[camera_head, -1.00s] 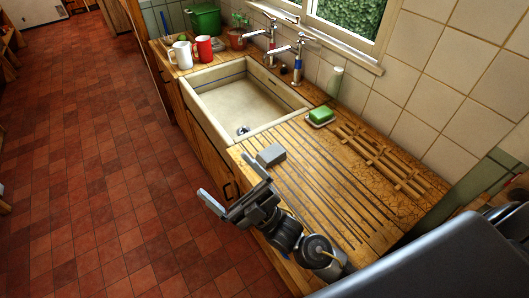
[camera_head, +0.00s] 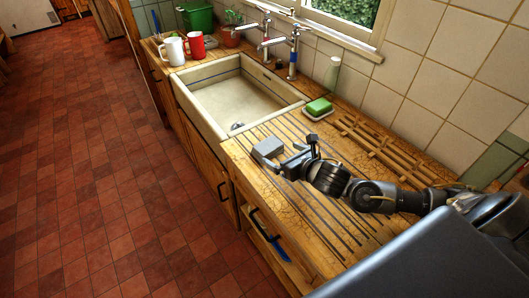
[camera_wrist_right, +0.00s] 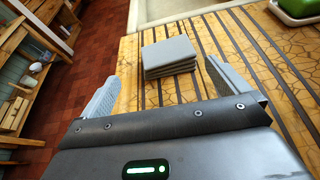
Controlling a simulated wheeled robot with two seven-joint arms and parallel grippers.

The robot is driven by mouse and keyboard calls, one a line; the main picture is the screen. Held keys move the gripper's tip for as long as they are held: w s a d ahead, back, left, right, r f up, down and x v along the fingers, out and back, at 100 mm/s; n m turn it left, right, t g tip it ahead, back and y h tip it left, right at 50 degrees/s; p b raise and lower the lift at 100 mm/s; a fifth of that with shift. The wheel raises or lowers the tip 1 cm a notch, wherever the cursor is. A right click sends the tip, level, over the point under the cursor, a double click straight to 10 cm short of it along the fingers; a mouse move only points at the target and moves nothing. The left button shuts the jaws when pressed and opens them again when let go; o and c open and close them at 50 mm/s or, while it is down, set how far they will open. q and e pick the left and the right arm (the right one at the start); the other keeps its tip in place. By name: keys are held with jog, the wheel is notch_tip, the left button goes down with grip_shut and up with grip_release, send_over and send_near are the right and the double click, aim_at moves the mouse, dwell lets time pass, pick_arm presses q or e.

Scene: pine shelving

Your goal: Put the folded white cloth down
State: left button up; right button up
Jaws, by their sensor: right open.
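The folded white cloth (camera_head: 267,149), a pale grey square stack of layers, lies flat on the grooved wooden draining board (camera_head: 290,130) near its front edge, close to the sink. My right gripper (camera_head: 285,158) is open and low over the board, just beside the cloth on its right. In the right wrist view the cloth (camera_wrist_right: 168,55) sits just ahead of the open jaws (camera_wrist_right: 161,82), roughly centred between the two fingers. Whether a finger touches it I cannot tell. My left gripper is not in view.
A white sink (camera_head: 208,127) lies beyond the cloth. A green soap on a dish (camera_head: 318,108) and a wooden rack (camera_head: 380,146) stand towards the tiled wall. White (camera_head: 173,51) and red (camera_head: 196,46) mugs are at the far end. The board's front edge drops to the red floor.

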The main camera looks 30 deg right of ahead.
aim_at(268, 146)
jog(key=shift+d, duration=0.15)
jog(key=shift+w, duration=0.15)
jog(key=p+x, duration=0.1)
jog(key=x, duration=0.3)
jog(key=shift+w+f+p, duration=0.2)
jog(key=shift+w+p, duration=0.1)
jog(key=shift+p, duration=0.05)
jog(key=shift+w+f, duration=0.2)
jog(key=shift+w, duration=0.1)
jog(key=shift+w+p, duration=0.25)
jog(key=shift+p, duration=0.1)
jog(key=p+x, duration=0.1)
jog(key=x, duration=0.3)
jog(key=shift+f+p, duration=0.25)
jog(key=shift+p, duration=0.15)
jog(key=shift+w+f, duration=0.2)
jog(key=shift+w, duration=0.1)
